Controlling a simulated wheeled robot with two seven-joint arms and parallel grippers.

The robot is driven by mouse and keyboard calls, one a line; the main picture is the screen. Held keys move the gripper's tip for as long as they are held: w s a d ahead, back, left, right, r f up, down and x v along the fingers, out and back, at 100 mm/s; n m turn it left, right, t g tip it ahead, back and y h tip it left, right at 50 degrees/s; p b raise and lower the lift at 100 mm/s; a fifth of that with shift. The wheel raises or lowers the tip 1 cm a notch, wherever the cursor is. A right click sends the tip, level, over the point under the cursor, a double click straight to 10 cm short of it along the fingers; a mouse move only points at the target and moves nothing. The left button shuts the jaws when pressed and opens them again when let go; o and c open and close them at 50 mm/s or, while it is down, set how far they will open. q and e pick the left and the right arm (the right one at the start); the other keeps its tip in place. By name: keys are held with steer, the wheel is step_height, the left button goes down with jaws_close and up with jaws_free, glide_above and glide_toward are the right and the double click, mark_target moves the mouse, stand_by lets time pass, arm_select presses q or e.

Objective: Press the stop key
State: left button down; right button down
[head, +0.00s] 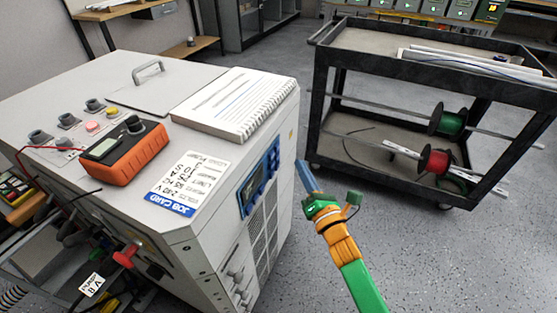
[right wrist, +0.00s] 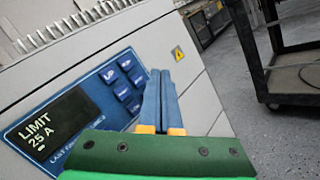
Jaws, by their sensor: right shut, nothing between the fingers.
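A blue control panel (head: 260,182) is set in the side of a light grey cabinet (head: 215,250). In the right wrist view the panel (right wrist: 60,160) has a dark display (right wrist: 45,130) reading LIMIT 25 A and several dark blue keys (right wrist: 122,88) beside it. One key seems to read UP; the other labels are too small to read, so I cannot tell which is the stop key. My right gripper (head: 301,164) is shut and empty, just right of the panel. In the right wrist view its fingertips (right wrist: 161,72) appear beside the keys; contact cannot be told. My left gripper is not in view.
An orange meter (head: 122,152), a spiral notebook (head: 235,103), a job card (head: 187,185) and pink and yellow buttons (head: 93,127) are on the cabinet top. A black cart (head: 330,105) with wire spools stands right. Floor between is clear.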

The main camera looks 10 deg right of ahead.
mark_target(278, 157)
steer(key=shift+w+a+b, duration=0.25)
steer(key=shift+w+a, duration=0.1)
steer(key=shift+a, duration=0.3)
steer(key=shift+w+a+b, duration=0.25)
steer(key=shift+w+a, duration=0.1)
steer(key=shift+a, duration=0.25)
stand_by(1.1)
steer(key=shift+w+a, duration=0.2)
steer(key=shift+a, duration=0.15)
steer(key=shift+w+a+b, duration=0.2)
steer(key=shift+a+b, duration=0.1)
steer(key=shift+b, duration=0.25)
stand_by(0.3)
stand_by(0.4)
steer(key=shift+s+d+p, duration=0.4)
steer(key=shift+d+p, duration=0.05)
steer(key=shift+d, duration=0.2)
